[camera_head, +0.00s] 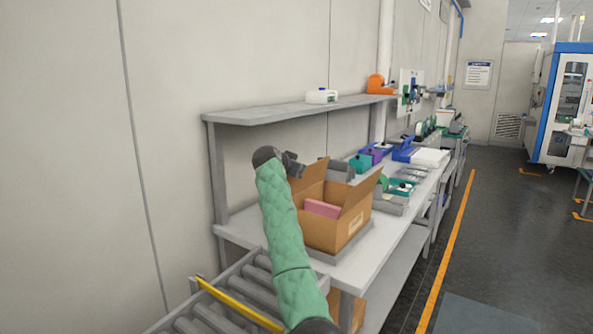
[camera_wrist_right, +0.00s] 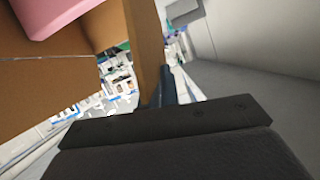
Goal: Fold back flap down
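An open cardboard box (camera_head: 324,236) stands on the workbench with a pink item (camera_head: 322,208) inside. A flap stands up at its back left (camera_head: 311,176) and another slants up at its right (camera_head: 360,190). My right arm, in a green sleeve, reaches up past the box's left side. Its gripper (camera_head: 292,164) is beside the upper edge of the back-left flap; contact is unclear. In the right wrist view, the gripper fingers (camera_wrist_right: 168,88) show as one narrow dark shape, close together, beside a brown flap (camera_wrist_right: 140,45). The pink item (camera_wrist_right: 55,12) is at upper left. My left gripper is out of view.
A grey shelf (camera_head: 270,113) runs above the bench, with a white container (camera_head: 321,96) on it. A roller conveyor (camera_head: 235,296) adjoins the bench at front left. Teal and blue bins (camera_head: 361,163) stand beyond the box. The aisle floor at right is clear.

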